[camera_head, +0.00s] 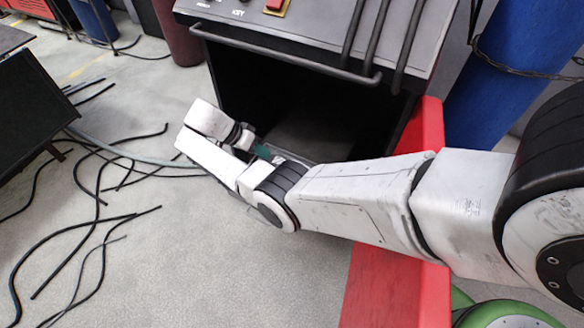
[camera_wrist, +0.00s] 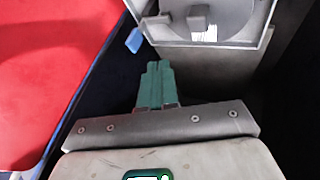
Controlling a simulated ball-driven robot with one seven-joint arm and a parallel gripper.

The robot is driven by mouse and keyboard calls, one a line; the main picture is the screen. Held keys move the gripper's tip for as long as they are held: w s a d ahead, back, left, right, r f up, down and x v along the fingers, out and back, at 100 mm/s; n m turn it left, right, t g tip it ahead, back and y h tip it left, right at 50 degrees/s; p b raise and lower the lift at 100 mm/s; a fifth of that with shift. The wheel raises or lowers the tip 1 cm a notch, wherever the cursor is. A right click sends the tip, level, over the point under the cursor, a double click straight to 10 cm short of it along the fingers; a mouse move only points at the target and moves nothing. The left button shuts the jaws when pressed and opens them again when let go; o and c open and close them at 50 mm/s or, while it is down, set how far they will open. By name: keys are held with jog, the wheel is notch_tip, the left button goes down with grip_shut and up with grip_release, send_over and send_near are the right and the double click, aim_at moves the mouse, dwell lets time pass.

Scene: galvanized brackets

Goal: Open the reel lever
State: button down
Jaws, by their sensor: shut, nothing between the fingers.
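In the wrist view, a grey housing with a round reel-like disc (camera_wrist: 232,15) stands at the top, just beyond my fingertips. A small blue tab (camera_wrist: 134,40) sticks out at the left of this housing and may be the lever. My gripper (camera_wrist: 158,66) has its green fingers together, with nothing between them. The tips point toward the housing, just right of and below the blue tab in the picture, and look apart from it. In the head view, a bit of green finger (camera_head: 263,152) shows at the machine's open lower bay; my arm hides most of the reel area.
The machine (camera_head: 300,45) has a front handle bar (camera_head: 285,60) above the dark bay. A red panel (camera_head: 425,125) stands right of the bay; a red surface (camera_wrist: 50,75) fills the wrist view's left. Black cables (camera_head: 98,200) lie on the floor at left.

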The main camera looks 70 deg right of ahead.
jog(key=b+x, duration=0.2)
jog(key=x, duration=0.8)
jog(key=shift+f, duration=0.1)
jog(key=s+p, duration=0.1)
jog(key=s, duration=0.2)
jog(key=shift+a+p, duration=0.1)
jog(key=shift+p, duration=0.3)
jog(key=shift+s, duration=0.55)
